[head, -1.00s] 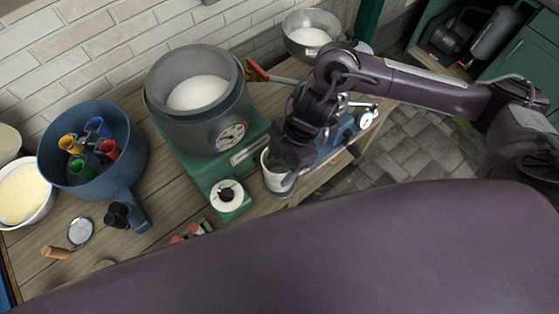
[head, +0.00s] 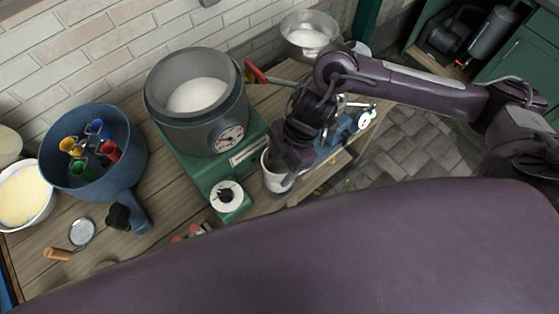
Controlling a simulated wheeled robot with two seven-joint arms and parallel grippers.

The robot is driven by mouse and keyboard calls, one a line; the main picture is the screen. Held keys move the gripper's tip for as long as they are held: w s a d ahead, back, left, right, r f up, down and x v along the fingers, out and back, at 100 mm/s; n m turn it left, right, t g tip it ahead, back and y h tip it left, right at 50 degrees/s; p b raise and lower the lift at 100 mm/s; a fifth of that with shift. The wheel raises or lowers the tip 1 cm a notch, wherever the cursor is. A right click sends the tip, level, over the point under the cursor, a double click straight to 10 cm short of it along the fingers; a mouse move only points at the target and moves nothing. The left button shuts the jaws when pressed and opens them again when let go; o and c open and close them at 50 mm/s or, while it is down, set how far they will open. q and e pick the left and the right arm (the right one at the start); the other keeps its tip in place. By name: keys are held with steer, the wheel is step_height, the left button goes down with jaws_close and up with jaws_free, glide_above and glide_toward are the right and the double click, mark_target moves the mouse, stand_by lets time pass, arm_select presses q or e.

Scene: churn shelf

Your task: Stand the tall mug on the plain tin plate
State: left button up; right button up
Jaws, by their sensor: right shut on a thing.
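A white mug (head: 273,180) is upright near the front edge of the wooden bench, right of the green scale. My right gripper (head: 284,163) comes down over it from above and is shut on it. The gripper and wrist hide part of the mug's rim and far side. I cannot tell whether its base touches the surface below. I cannot make out the plain tin plate with certainty; it may be hidden by my arm or body. My left gripper is not in view.
A green scale (head: 207,178) carries a grey pot (head: 165,118) just left of the mug. A blue pan (head: 55,180) holds several coloured cups. A metal bowl (head: 289,40) stands at the back. A blue device (head: 343,128) sits close behind my right gripper.

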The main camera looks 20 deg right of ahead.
steer(key=shift+f+b, duration=0.65)
steer(key=shift+f, duration=0.55)
stand_by(0.7)
steer(key=o, duration=1.5)
steer(key=shift+c, duration=0.2)
steer(key=shift+r, duration=0.15)
step_height(320, 180, up, 4)
steer(key=p, duration=0.4)
steer(key=shift+r+p, duration=0.1)
steer(key=shift+p, duration=0.3)
